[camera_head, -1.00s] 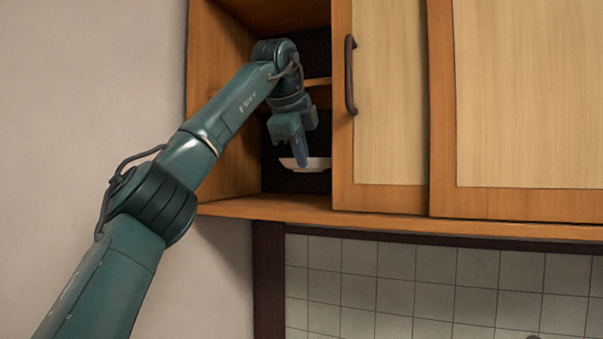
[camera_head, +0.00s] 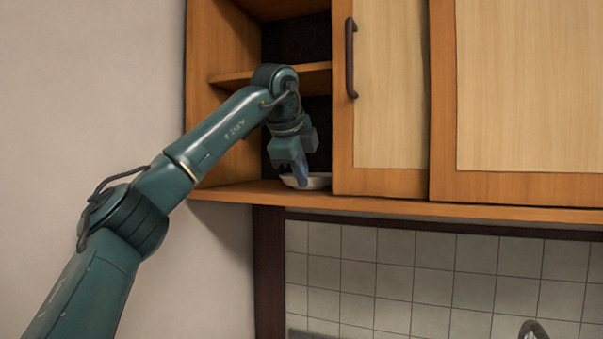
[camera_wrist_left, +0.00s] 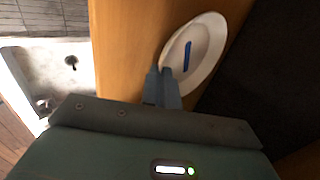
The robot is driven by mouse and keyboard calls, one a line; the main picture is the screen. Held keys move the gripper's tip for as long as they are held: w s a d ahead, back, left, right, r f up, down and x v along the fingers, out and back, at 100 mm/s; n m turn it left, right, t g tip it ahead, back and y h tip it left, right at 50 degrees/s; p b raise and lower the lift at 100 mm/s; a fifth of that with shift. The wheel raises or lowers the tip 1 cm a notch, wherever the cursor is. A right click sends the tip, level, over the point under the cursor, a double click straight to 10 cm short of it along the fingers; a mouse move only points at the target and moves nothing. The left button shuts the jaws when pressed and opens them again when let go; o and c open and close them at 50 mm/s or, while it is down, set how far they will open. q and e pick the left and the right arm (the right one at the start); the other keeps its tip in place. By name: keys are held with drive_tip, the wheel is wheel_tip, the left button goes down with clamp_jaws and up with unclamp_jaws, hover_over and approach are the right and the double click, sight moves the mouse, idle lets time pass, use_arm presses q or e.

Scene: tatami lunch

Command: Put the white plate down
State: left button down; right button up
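The white plate (camera_head: 318,181) is inside the open left part of the wall cabinet, low over its bottom board (camera_head: 240,191). It looks about level; I cannot tell for sure whether it touches the board. My left gripper (camera_head: 302,176) reaches down to its near left rim. In the left wrist view the plate (camera_wrist_left: 213,45) shows as a pale oval, with a blue strip seen across its inside. The left fingers (camera_wrist_left: 163,75) are close together with the plate's rim between them. My right gripper is in neither view.
A middle shelf (camera_head: 228,78) is above the plate. A sliding door (camera_head: 390,90) with a dark handle (camera_head: 351,58) covers the cabinet to the right. The left side wall (camera_head: 222,120) bounds the opening. A sink (camera_wrist_left: 75,75) shows below in the left wrist view.

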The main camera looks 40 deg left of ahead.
use_arm(q)
drive_tip(key=c, duration=1.6)
unclamp_jaws()
drive_tip(key=shift+f, duration=0.1)
drive_tip(key=shift+c, duration=0.2)
drive_tip(key=v, duration=1.2)
drive_tip(key=shift+b, duration=0.45)
drive_tip(key=shift+s, duration=0.1)
